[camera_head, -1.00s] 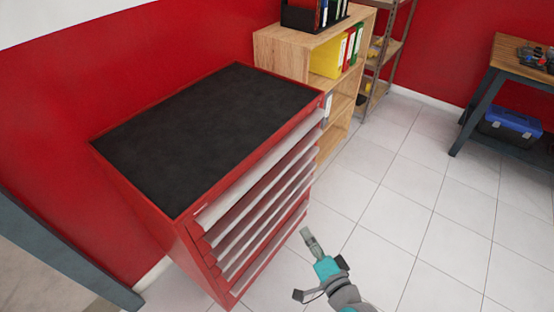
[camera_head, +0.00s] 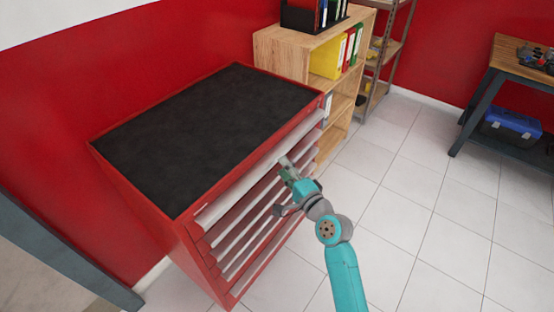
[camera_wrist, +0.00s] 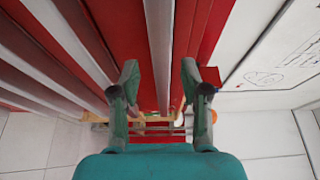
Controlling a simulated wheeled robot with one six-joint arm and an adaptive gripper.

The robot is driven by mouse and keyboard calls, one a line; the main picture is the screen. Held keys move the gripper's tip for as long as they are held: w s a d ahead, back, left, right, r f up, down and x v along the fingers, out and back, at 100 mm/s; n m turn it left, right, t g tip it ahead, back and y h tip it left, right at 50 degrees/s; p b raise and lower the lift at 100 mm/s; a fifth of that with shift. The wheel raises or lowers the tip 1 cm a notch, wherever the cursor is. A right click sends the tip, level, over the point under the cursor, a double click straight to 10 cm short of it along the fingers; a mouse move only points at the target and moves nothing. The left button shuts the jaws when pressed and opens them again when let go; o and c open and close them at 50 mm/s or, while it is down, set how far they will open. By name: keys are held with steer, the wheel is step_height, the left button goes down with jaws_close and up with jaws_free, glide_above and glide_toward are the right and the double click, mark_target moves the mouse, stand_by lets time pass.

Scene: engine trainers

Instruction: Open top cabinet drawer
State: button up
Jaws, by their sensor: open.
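The red cabinet (camera_head: 140,195) has a black top and several drawers with long pale handle strips down its front. The top drawer handle (camera_head: 235,192) runs just under the top edge, and the drawer looks closed. My gripper (camera_head: 285,165) is at the cabinet front, near the right part of the top handle. In the wrist view my gripper (camera_wrist: 160,92) is open, with one finger on each side of a pale handle strip (camera_wrist: 159,40), the rightmost strip there. I cannot tell whether the fingers touch it. The fingertips partly cover the handle in the head view.
A wooden shelf (camera_head: 278,52) with binders stands right behind the cabinet. A metal rack (camera_head: 395,45) is beyond it. A workbench (camera_head: 510,60) with a blue toolbox (camera_head: 512,124) is at the far right. The tiled floor (camera_head: 420,200) before the cabinet is clear.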

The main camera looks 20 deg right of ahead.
mark_target(277, 157)
steer(key=shift+x, duration=2.3)
jaws_close()
